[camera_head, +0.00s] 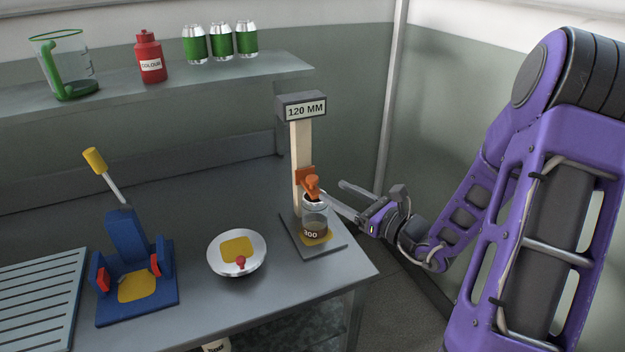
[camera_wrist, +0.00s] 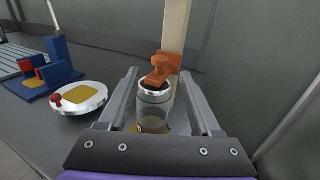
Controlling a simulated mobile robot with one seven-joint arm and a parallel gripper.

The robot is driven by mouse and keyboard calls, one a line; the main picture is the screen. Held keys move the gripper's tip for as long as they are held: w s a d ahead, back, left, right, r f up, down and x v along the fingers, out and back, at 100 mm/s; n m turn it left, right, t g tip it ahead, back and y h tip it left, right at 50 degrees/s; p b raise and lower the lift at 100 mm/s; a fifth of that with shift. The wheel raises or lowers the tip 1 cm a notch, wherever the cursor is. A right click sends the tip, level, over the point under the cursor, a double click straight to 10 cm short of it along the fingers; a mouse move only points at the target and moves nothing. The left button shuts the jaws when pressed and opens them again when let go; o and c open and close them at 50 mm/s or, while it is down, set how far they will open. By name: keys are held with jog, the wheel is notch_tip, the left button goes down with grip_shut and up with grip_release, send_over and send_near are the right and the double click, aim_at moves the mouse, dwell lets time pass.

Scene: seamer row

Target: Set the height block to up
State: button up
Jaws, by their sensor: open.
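The height block is an orange slider with a knob (camera_head: 312,184) on a pale upright post (camera_head: 301,142). It sits low on the post, just above a clear jar (camera_head: 314,222) marked 300. A sign (camera_head: 306,110) reading 120 MM tops the post. In the wrist view the orange block (camera_wrist: 163,68) shows ahead, above the jar (camera_wrist: 154,108). My gripper (camera_wrist: 160,85) is open, with one finger on each side of the jar and knob; I cannot tell whether either finger touches. In the head view my gripper (camera_head: 345,197) reaches in from the right.
The post stands on a dark base plate (camera_head: 290,235) near the bench's right edge. A round dish (camera_head: 222,262) with a red knob is left of it, then a blue device (camera_head: 122,238) with a yellow-tipped lever. A shelf (camera_head: 285,68) with a jug, bottle and cans runs behind.

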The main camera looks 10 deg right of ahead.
aim_at(317, 181)
jog(key=x, duration=0.8)
jog(key=shift+w+a, duration=0.15)
jog(key=shift+w, duration=0.1)
grip_shut()
dwell(1.0)
